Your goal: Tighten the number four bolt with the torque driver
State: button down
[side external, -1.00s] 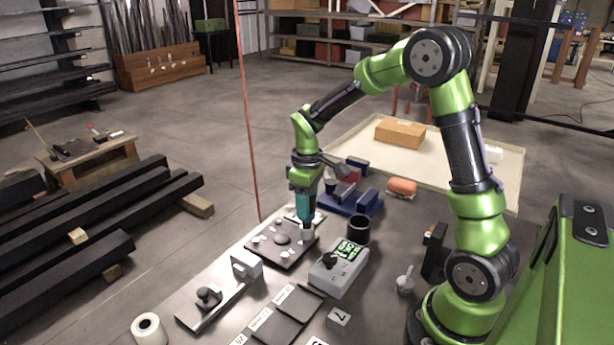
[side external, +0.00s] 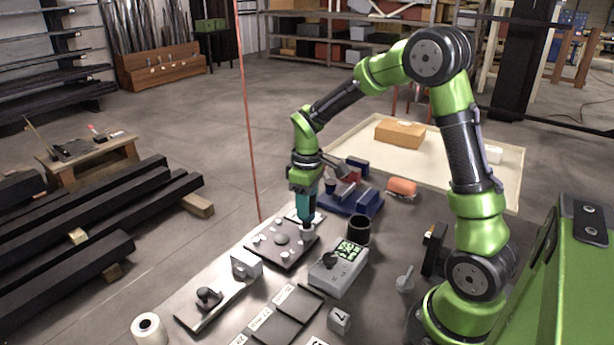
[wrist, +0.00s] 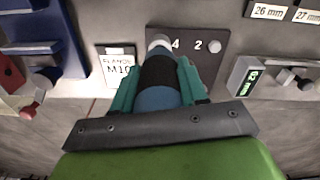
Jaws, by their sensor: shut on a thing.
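My gripper (side external: 306,207) has teal fingers shut around the torque driver (wrist: 157,95), a blue and black cylinder. The driver points down onto the dark bolt plate (side external: 285,254). The driver looks about upright over that bolt; the exact contact is hidden by the driver. Another pale bolt (wrist: 214,46) sits beside the printed 2. Several more bolts surround a dark round boss (side external: 282,239) on the plate.
A grey box with a green-lit display (side external: 350,249) stands right of the plate, with a black cup (side external: 358,229) behind it. A grey block (side external: 246,264) and a dark knob (side external: 209,297) lie front left.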

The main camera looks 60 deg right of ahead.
jog(key=shift+r, duration=3.05)
jog(key=shift+d, duration=0.1)
